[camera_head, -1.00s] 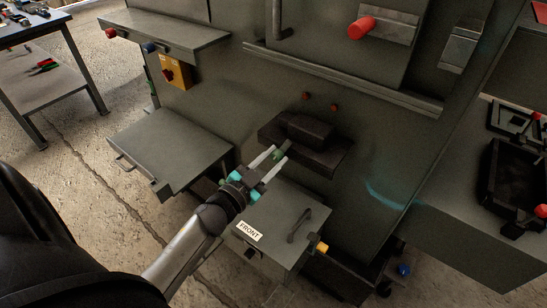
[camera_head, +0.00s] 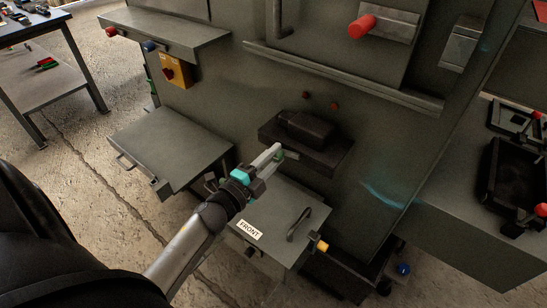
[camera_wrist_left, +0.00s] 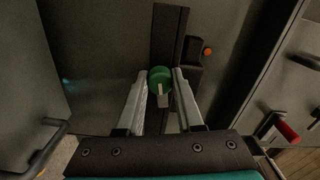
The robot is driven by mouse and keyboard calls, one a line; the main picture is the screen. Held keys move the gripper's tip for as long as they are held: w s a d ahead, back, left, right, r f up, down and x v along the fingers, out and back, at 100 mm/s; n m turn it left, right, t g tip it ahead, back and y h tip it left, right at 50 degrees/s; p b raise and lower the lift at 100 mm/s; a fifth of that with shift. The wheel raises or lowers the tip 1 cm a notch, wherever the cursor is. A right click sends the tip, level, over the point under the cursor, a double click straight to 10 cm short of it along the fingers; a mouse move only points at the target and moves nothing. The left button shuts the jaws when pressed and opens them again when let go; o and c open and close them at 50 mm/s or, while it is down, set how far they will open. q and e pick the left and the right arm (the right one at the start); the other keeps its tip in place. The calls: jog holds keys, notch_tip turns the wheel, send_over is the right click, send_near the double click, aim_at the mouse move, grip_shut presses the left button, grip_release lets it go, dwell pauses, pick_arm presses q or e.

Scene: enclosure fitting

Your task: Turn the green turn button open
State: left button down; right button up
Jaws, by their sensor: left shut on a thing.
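The green turn button (camera_wrist_left: 160,78) is round with a pale tab pointing down in the left wrist view. It sits against a dark bracket (camera_wrist_left: 168,30) on the grey panel. My left gripper (camera_wrist_left: 161,80) has a finger on either side of the button and is shut on it. In the head view my left gripper (camera_head: 276,151) reaches the front of the dark ledge (camera_head: 325,160), and its fingers mostly hide the button. My right gripper is not in view.
A grey lid marked FRONT (camera_head: 249,230) with a dark handle (camera_head: 299,224) lies below the gripper. Another grey box (camera_head: 172,145) stands to the left. A red knob (camera_head: 361,27) sticks out from the upper panel. A dark tray (camera_head: 510,180) is at right.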

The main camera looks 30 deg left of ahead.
pick_arm(q)
jog(key=shift+m, duration=1.1)
jog(key=c, duration=0.5)
grip_release()
jog(key=shift+c, duration=0.2)
jog(key=s+a, duration=0.1)
jog(key=s, duration=1.4)
jog(key=shift+s+a, duration=0.1)
